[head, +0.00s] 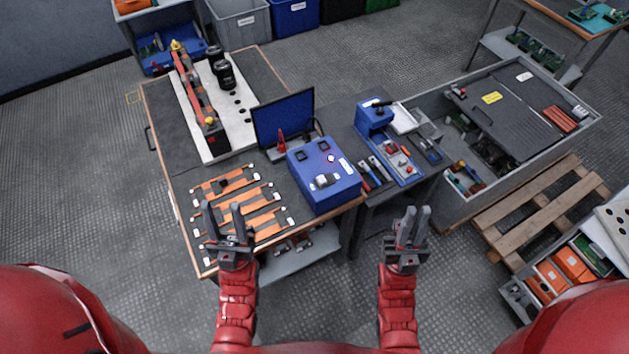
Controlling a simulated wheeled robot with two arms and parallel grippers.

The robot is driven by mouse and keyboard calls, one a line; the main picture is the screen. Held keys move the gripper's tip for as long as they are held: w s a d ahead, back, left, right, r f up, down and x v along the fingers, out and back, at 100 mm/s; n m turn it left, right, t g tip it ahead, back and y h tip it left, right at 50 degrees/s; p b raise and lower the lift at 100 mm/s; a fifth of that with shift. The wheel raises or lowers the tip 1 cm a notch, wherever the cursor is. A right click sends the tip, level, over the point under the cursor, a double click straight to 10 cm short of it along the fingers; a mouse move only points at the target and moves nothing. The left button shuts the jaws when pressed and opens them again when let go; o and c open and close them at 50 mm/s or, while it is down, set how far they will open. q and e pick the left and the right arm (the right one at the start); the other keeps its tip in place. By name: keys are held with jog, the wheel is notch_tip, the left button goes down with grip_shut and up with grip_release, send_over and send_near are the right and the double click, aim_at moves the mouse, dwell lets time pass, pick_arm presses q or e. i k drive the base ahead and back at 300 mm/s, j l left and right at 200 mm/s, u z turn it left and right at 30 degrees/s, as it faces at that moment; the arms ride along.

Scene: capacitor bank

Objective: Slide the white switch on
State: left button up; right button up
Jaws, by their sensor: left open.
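A blue box (317,201) stands at the front right corner of the workbench, with small fittings on its sloped top. A white and dark fitting (326,180) near the middle of its top looks like the white switch; its position is too small to tell. A small white and red fitting (331,158) and dark square ones sit behind it. My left gripper (222,207) is open and empty, left of the blue box over the bench's front edge. My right gripper (417,209) is empty, right of the box and apart from it; its fingers look close together.
Orange strips (262,215) lie on the bench left of the box. A dark blue screen (284,118) and a red pointed object (281,142) stand behind it. A blue tool tray (403,176) is to the right. Floor is clear at left.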

aim_at(321, 181)
jog(key=k+j+u, duration=0.15)
jog(key=j, duration=0.6)
jog(key=k+j+u, duration=0.15)
jog(key=j, duration=0.6)
jog(key=j+u, duration=0.1)
jog(key=j, duration=0.7)
jog(key=k, duration=0.05)
